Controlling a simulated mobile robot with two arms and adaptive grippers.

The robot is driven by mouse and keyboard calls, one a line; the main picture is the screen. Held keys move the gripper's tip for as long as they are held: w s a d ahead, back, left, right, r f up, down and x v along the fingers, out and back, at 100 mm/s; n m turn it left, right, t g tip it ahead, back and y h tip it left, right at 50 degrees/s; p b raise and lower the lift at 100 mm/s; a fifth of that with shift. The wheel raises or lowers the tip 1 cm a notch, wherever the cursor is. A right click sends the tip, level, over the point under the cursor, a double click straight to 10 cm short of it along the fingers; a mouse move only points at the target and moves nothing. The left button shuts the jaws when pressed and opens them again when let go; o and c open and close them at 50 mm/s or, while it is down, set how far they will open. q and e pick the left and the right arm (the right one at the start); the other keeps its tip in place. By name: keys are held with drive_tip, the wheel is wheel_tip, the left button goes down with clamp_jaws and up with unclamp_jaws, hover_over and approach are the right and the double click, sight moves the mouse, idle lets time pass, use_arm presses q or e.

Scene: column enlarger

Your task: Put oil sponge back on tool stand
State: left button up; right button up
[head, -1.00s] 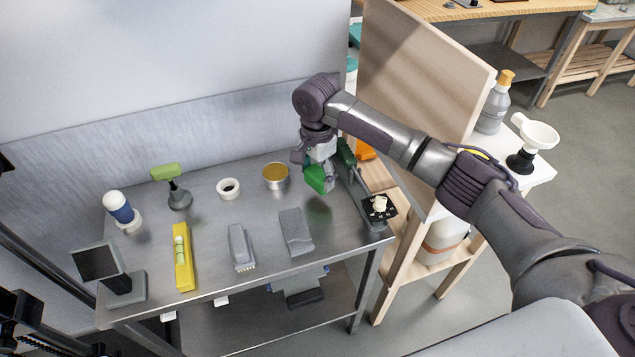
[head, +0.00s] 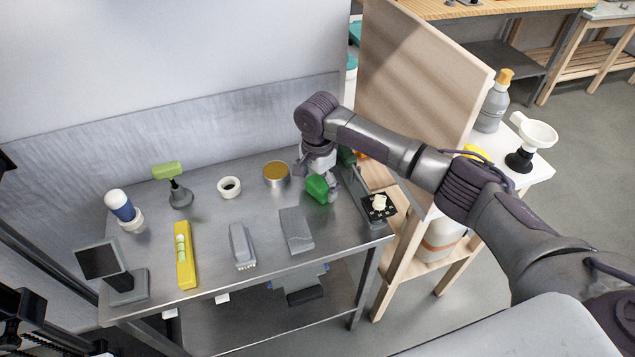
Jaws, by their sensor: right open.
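A green block (head: 317,188), which looks like the oil sponge, is at the right rear of the metal table, directly below my right gripper (head: 326,188). The gripper points down with its fingers open around or beside the block; contact is hard to tell. The block looks to be at the tabletop. I cannot tell for sure which thing is the tool stand. A long narrow dark holder (head: 356,190) runs along the table's right edge, with a dark green part (head: 346,156) at its rear, partly hidden by my wrist.
The metal table also holds a brush (head: 241,244), a grey block (head: 296,231), a yellow level (head: 184,257), a tin (head: 276,174), a white ring (head: 229,187) and a black plate with a pale knob (head: 379,206). A wooden panel (head: 425,75) stands close at right.

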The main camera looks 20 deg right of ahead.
sight(317, 184)
drive_tip(key=shift+r, duration=0.1)
wheel_tip(317, 184, up, 12)
drive_tip(key=b, duration=0.1)
idle(0.4)
idle(0.4)
